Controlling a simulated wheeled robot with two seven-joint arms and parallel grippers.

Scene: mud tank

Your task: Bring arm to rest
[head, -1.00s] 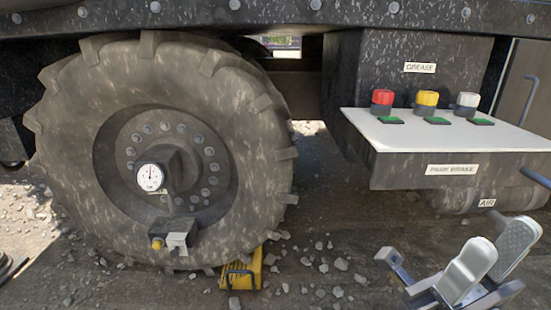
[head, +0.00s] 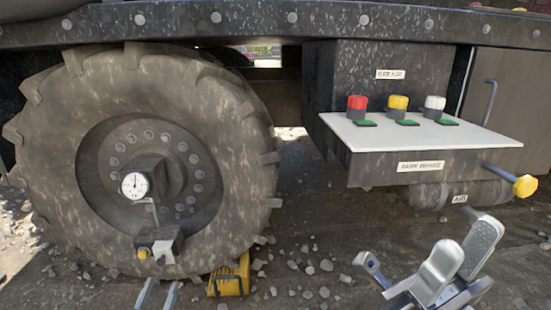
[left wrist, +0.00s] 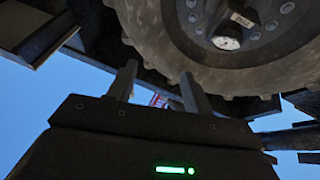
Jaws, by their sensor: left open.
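My left gripper (head: 157,292) shows only its two thin fingertips at the bottom edge of the head view, below the wheel. In the left wrist view its fingers (left wrist: 160,85) point up, apart, with nothing between them; the tyre (left wrist: 255,82) is beyond. My right gripper (head: 460,258) is at the lower right, below the control shelf. Its two pale fingers are apart and hold nothing.
A big muddy wheel (head: 235,165) with a dial gauge (head: 134,185) stands at the left. A yellow chock (head: 232,275) is at its foot. A shelf (head: 350,133) bears red, yellow and white knobs above an air tank (head: 432,197) with a yellow-ended valve (head: 524,186). Gravel ground lies between the grippers.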

